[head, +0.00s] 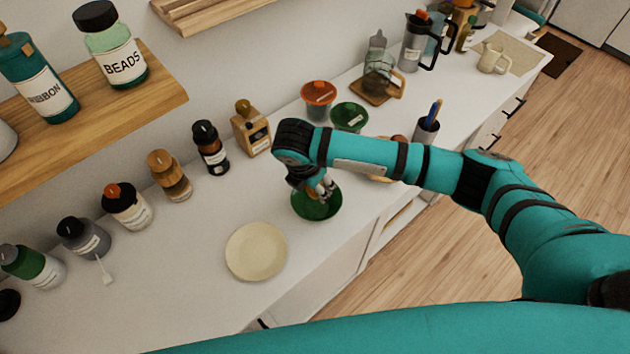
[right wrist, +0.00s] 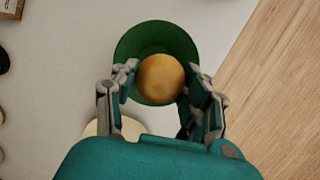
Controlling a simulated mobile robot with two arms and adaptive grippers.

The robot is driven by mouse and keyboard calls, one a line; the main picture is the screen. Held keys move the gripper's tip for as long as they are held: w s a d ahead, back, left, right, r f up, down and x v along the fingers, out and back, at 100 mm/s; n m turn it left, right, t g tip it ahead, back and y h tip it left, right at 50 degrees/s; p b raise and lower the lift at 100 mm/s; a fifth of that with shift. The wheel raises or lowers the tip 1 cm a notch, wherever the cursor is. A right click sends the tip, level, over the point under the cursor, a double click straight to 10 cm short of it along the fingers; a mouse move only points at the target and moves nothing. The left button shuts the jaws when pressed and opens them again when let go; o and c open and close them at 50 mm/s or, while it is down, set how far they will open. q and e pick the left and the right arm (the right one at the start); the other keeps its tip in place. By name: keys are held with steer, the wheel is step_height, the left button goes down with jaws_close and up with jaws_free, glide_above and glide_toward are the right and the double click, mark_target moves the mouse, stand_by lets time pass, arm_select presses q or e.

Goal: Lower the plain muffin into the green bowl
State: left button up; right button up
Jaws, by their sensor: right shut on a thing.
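The green bowl (head: 318,208) stands on the white counter, below my right gripper. My right gripper (head: 326,188) points down over the bowl. In the right wrist view the plain muffin (right wrist: 161,79), round and golden brown, sits between the two fingers of the right gripper (right wrist: 158,90), which is shut on it. How high the muffin is above the bowl's bottom I cannot tell. In the head view the gripper mostly hides the muffin. My left gripper is not in view.
A cream plate (head: 256,251) lies just left of the bowl. Several jars and bottles, one a dark bottle (head: 211,147), line the wall. A green-lidded container (head: 349,117) and a dark pen cup (head: 425,130) stand beyond my right arm. The counter's front edge is close to the bowl.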

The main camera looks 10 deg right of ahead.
steer(key=shift+f+b, duration=0.45)
steer(key=shift+f, duration=1.05)
steer(key=shift+f+b, duration=0.85)
steer(key=shift+f, duration=1.05)
stand_by(0.3)
steer(key=o, duration=1.2)
